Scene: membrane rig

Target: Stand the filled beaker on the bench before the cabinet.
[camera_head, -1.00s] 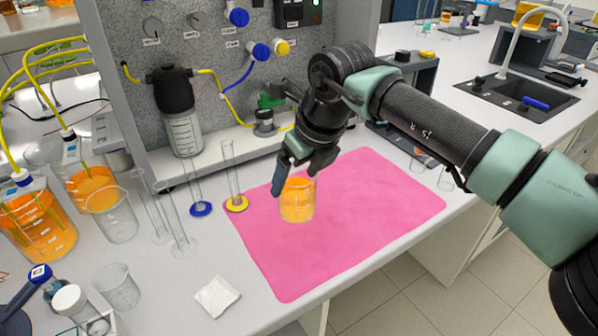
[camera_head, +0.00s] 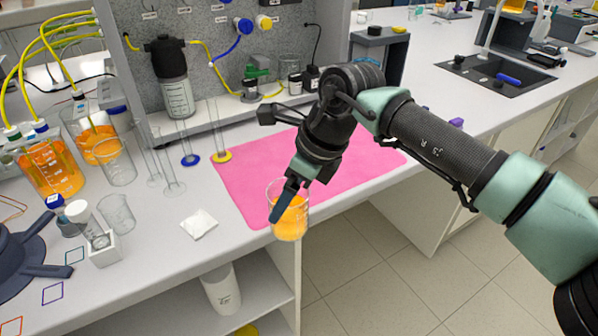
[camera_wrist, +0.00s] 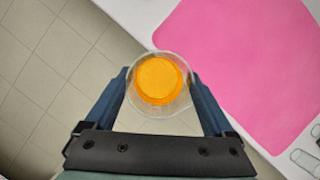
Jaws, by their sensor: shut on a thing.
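The filled beaker (camera_head: 291,221) is clear glass with orange liquid in it. My gripper (camera_head: 285,203) is shut on it, one blue finger showing across its near side in the head view. In the wrist view the beaker (camera_wrist: 159,80) sits between both fingertips of my gripper (camera_wrist: 160,84), seen from above, with floor tiles and the bench edge behind it. It appears held past the bench's front edge, upright or nearly so. The grey speckled panel of the rig (camera_head: 215,50) stands at the back of the bench (camera_head: 150,235).
A pink mat (camera_head: 250,180) lies on the bench behind the beaker. A white weighing dish (camera_head: 199,223) lies near the front edge. Orange-filled vessels (camera_head: 52,170) with yellow tubes stand far left.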

